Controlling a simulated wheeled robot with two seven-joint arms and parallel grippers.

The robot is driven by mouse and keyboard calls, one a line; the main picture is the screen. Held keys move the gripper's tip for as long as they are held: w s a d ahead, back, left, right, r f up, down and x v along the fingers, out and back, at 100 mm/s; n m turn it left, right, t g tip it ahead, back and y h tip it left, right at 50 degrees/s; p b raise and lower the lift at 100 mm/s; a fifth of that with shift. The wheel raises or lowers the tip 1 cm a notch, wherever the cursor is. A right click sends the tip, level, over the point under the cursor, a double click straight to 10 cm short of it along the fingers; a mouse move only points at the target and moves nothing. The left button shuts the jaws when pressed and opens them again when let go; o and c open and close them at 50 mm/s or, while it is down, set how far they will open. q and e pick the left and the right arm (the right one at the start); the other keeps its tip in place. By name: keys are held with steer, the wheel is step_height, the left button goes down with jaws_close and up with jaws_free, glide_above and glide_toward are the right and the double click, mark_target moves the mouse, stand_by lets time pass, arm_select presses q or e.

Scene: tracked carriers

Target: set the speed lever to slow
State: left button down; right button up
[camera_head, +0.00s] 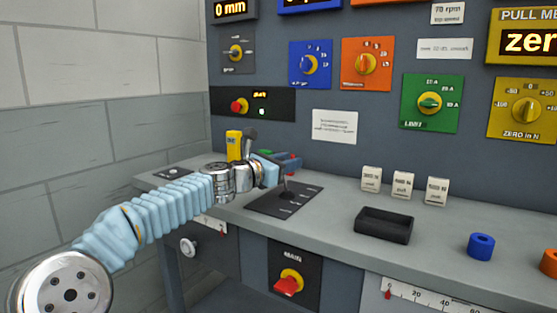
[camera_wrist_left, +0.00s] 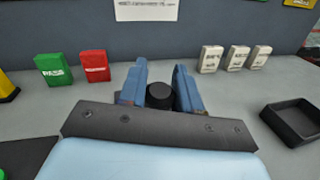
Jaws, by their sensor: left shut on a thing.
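The speed lever appears to be the dark stick (camera_head: 286,187) standing on a black plate (camera_head: 262,204) on the bench, with scale marks on the plate; their lettering is too small to read. My left gripper (camera_head: 278,172) reaches in from the left, at the lever's top. In the left wrist view, the lever's round black knob (camera_wrist_left: 160,97) sits between the two blue fingers of the left gripper (camera_wrist_left: 161,90), which are shut on it. The gripper partly hides the lever in the head view. My right gripper is in neither view.
Behind the gripper stand a yellow block (camera_head: 234,144), a green block (camera_wrist_left: 54,70) and a red block (camera_wrist_left: 95,66). Right of the lever are several cream blocks (camera_head: 402,186), a black tray (camera_head: 384,229) and a blue ring (camera_head: 481,248). A red MAIN switch (camera_head: 288,284) is below the bench edge.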

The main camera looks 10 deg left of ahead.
arm_select(q)
steer(key=shift+w+f, duration=0.2)
steer(key=shift+w, duration=0.05)
steer(key=c, duration=0.9)
jaws_free()
steer(key=shift+w+f, duration=0.1)
steer(key=b+v, duration=0.4)
steer(key=v, duration=0.9)
steer(key=shift+s+a, duration=0.2)
steer(key=shift+s, duration=0.2)
